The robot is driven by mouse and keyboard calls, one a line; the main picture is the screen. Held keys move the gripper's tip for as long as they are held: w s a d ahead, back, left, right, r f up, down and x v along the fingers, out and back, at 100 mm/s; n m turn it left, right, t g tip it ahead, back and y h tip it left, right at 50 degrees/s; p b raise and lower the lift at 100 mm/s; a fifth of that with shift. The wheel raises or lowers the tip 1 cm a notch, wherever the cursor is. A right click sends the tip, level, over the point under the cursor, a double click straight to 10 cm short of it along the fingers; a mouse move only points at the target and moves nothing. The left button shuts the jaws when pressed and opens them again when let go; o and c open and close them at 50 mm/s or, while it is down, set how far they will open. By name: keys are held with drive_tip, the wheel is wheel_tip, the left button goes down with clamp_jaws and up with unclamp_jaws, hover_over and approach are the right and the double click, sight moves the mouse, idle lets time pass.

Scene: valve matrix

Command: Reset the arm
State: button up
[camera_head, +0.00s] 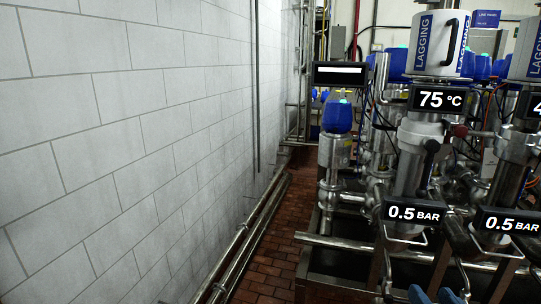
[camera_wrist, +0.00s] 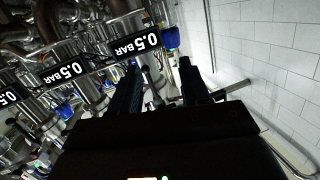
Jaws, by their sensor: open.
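My gripper (camera_wrist: 160,68) shows in the wrist view as two dark fingers standing apart, with nothing seen between them. Behind them are steel pipework and a black display reading 0.5 BAR (camera_wrist: 133,46). Whether the fingers touch any of it cannot be told. There, the valve matrix fills the right side, with a blue-capped valve (camera_head: 337,118), a white lagging cylinder (camera_head: 437,44) and a display reading 75 °C (camera_head: 436,99).
A white block wall (camera_head: 130,140) runs along the left, with steel pipes (camera_head: 240,245) low beside it. A strip of red tile floor (camera_head: 270,255) is clear between wall and valves. Another 0.5 BAR display (camera_head: 413,213) hangs low on the matrix. The wall also shows in the wrist view (camera_wrist: 260,50).

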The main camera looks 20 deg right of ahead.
drive_tip(key=s+a+f+n+y, duration=0.1)
drive_tip(key=s+a+f, duration=0.2)
drive_tip(key=s+a, duration=0.3)
drive_tip(key=s+a+f+n+y, duration=0.1)
drive_tip(key=s+a+f+y, duration=0.15)
drive_tip(key=s, duration=0.55)
drive_tip(key=s+a+r+n+y, duration=0.1)
drive_tip(key=s+a+n, duration=0.2)
drive_tip(key=s, duration=1)
drive_tip(key=shift+a+r+g, duration=0.3)
drive_tip(key=shift+a+g, duration=0.1)
drive_tip(key=shift+a, duration=0.15)
